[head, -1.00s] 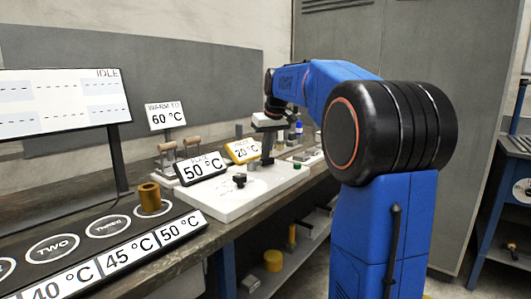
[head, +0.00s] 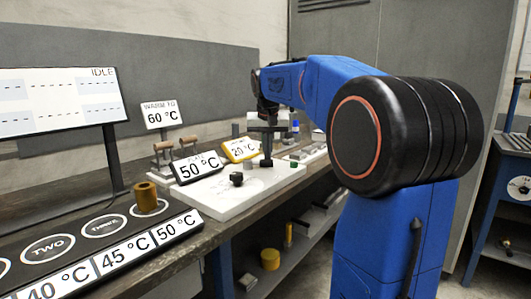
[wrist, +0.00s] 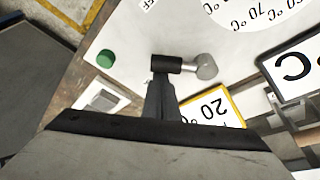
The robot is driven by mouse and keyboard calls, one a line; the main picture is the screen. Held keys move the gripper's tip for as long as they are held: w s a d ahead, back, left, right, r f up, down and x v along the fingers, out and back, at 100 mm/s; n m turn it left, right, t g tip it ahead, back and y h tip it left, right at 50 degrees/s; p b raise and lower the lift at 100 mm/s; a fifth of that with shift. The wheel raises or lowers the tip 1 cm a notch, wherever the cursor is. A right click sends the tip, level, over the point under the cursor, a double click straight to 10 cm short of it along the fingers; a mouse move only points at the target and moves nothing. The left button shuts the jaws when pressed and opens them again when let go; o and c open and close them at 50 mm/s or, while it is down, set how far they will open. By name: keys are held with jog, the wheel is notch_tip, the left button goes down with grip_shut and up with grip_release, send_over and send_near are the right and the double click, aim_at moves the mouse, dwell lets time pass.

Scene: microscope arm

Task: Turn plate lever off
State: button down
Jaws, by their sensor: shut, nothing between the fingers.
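A white plate base (head: 270,182) stands on the bench, with a small black grip (head: 236,179) on top. In the wrist view, a lever (wrist: 166,63) has a black cylindrical grip, a short metal shaft and a round metal end (wrist: 206,67). It lies across the white surface, with printed letters "FF" partly cut off at the top edge. My gripper (wrist: 160,90) is shut and empty, its fingertips close beside the black grip; whether they touch is unclear. In the head view, my gripper (head: 266,162) points down over the base, behind the black grip.
A 50 °C sign (head: 197,168) and a yellow-framed 20 °C sign (head: 240,149) stand behind the base. A green button (wrist: 105,58) is left of the lever in the wrist view. Wooden-handled levers (head: 188,147) and a 60 °C sign (head: 161,115) stand farther back.

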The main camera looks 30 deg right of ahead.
aim_at(269, 161)
jog(key=s+m, duration=0.1)
jog(key=a+m, duration=0.1)
jog(key=m, duration=0.1)
jog(key=s+m+g+h, duration=0.1)
jog(key=m, duration=0.1)
jog(key=shift+s+a, duration=0.3)
jog(key=shift+s, duration=0.05)
jog(key=shift+s+a, duration=0.55)
jog(key=shift+a, duration=0.1)
jog(key=d, duration=0.1)
jog(key=w+d, duration=0.1)
jog(key=d, duration=0.1)
jog(key=shift+w+d+r, duration=0.15)
jog(key=shift+d+r, duration=0.2)
jog(key=shift+r, duration=0.05)
jog(key=v, duration=1)
jog(key=shift+w+a, duration=0.25)
jog(key=shift+w, duration=0.2)
